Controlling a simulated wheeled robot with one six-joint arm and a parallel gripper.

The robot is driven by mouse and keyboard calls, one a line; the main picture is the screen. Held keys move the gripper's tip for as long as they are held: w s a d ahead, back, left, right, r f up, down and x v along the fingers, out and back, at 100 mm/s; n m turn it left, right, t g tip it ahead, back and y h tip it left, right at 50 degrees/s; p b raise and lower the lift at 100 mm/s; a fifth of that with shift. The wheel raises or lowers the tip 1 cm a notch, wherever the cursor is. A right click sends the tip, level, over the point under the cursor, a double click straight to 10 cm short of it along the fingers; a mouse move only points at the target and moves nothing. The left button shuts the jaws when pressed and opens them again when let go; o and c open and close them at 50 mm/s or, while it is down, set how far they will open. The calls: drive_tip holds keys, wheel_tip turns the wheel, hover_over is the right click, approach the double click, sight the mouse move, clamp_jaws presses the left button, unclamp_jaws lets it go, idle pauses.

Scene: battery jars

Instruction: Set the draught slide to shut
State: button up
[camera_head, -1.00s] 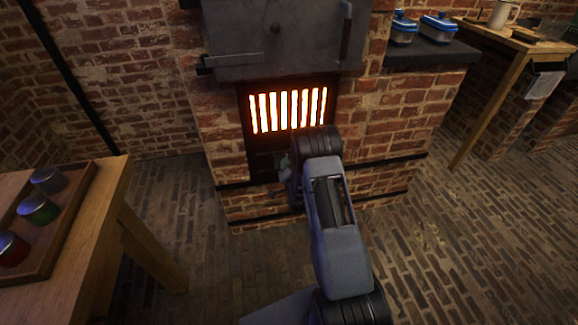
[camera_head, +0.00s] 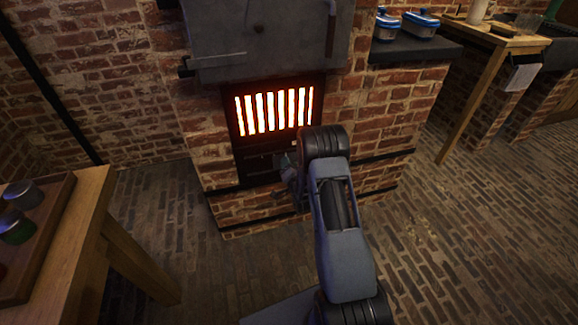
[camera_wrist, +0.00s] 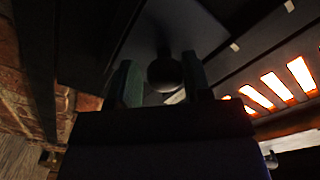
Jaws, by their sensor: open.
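The draught slide is a dark plate low on the stove front, below the glowing grate (camera_head: 274,112); in the head view my arm partly hides it. In the wrist view its round dark knob (camera_wrist: 165,72) shows between the two fingers of my gripper (camera_wrist: 160,82). The fingers are apart, one on each side of the knob, with a dark gap visible on the left side. Whether either finger touches it I cannot tell. In the head view my gripper (camera_head: 288,168) is at the stove front, just below the grate.
Two pale marks (camera_wrist: 235,46) show on the dark stove front. The brick stove base (camera_head: 380,165) surrounds the front. A wooden table (camera_head: 85,225) with a tray of jars stands at left. A shelf (camera_head: 415,50) with blue-lidded dishes is at right. The brick floor between is clear.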

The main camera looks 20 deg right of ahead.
drive_tip(key=shift+o, duration=1.3)
drive_tip(key=shift+a, duration=0.2)
drive_tip(key=s+a+p, duration=0.1)
drive_tip(key=s+p, duration=0.1)
drive_tip(key=s, duration=1.1)
drive_tip(key=shift+s+a, duration=0.3)
drive_tip(key=shift+s, duration=0.05)
